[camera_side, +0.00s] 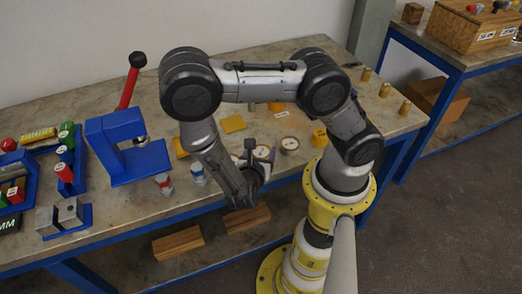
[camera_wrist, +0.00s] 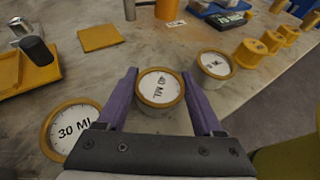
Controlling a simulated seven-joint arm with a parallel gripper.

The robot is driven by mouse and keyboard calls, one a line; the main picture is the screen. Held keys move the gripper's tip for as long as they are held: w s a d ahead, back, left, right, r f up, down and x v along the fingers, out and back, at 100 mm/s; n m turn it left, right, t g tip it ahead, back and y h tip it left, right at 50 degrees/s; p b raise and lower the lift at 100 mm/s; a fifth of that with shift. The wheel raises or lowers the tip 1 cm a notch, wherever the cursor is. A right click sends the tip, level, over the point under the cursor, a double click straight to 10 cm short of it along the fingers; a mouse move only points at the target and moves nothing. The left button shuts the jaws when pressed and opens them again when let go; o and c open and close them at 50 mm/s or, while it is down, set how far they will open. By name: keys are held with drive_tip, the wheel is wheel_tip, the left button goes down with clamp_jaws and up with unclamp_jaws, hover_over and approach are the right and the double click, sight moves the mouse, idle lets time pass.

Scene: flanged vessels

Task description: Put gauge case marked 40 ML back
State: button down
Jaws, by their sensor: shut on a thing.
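The gauge case marked 40 ML (camera_wrist: 158,88) is a short round case with a brass-yellow rim and a white face. It sits between the two purple fingers of my gripper (camera_wrist: 160,76), which is shut on it. Its lettering reads sideways in the wrist view. I cannot tell whether it touches the table. A like case marked 30 ML (camera_wrist: 72,131) lies at the left, apart from the fingers. A third case (camera_wrist: 215,65), its marking hard to read, stands close to the right finger. In the side view my gripper (camera_side: 250,163) is low over the table's front edge.
Yellow cups (camera_wrist: 249,52) stand at the right. A flat yellow plate (camera_wrist: 100,37) and a yellow holder (camera_wrist: 30,70) lie to the left. A blue press with a red lever (camera_side: 125,145) and two small bottles (camera_side: 197,174) stand left of my gripper in the side view.

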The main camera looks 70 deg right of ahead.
drive_tip(key=shift+c, duration=0.2)
unclamp_jaws()
drive_tip(key=v, duration=1.2)
drive_tip(key=s+d+r+m+t+y, duration=0.1)
drive_tip(key=s+d+r+m+y, duration=0.1)
drive_tip(key=r+m+y, duration=0.4)
drive_tip(key=s+d+r+m+t+y, duration=0.1)
drive_tip(key=r+m+y, duration=0.6)
drive_tip(key=r+m, duration=0.7)
drive_tip(key=shift+s+d+r+t, duration=0.45)
drive_tip(key=shift+d+r, duration=0.3)
drive_tip(key=shift+d, duration=0.45)
